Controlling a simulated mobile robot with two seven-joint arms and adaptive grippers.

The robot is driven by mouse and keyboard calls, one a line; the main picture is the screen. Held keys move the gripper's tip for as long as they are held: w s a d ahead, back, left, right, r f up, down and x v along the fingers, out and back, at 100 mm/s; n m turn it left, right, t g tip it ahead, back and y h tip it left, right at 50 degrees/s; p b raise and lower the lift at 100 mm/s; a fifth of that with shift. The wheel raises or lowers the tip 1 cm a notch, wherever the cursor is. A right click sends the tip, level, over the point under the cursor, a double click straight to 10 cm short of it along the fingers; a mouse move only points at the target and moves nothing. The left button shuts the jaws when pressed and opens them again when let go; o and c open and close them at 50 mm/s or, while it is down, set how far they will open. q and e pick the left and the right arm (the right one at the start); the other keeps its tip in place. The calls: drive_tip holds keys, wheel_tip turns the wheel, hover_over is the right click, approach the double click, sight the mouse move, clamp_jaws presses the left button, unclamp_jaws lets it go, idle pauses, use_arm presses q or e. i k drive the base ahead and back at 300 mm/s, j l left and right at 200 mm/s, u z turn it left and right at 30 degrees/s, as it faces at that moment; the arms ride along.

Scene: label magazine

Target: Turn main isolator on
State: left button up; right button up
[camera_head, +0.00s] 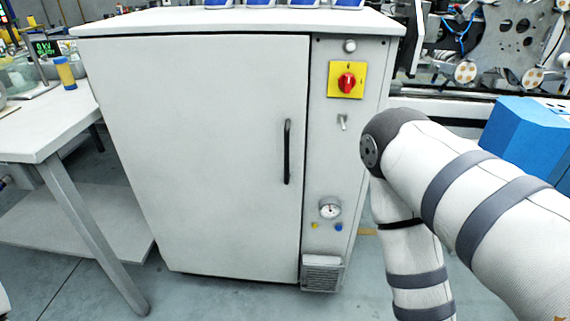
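The main isolator (347,81) is a red rotary knob on a yellow square plate. It sits high on the right front panel of a white cabinet (205,150). The knob's exact angle is too small to read surely. My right arm comes in from the right and bends at an elbow just right of the panel, below the isolator. Its lower link runs down out of the picture, so the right gripper is hidden from this view. My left gripper is not in view either. Nothing touches the isolator.
The cabinet door has a black vertical handle (287,151). A small lever (342,122) and a gauge (329,208) are below the isolator. A white table (45,135) stands at left, a blue box (518,135) at right. The floor before the cabinet is clear.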

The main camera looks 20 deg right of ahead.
sight(347, 81)
drive_tip(key=k+l, duration=0.2)
drive_tip(key=l, duration=0.15)
drive_tip(key=k+l+u, duration=0.1)
drive_tip(key=l, duration=0.3)
drive_tip(key=k+l, duration=0.25)
drive_tip(key=k+l+u, duration=0.1)
drive_tip(key=l, duration=0.3)
drive_tip(key=k+l, duration=0.45)
drive_tip(key=k+l+u, duration=0.05)
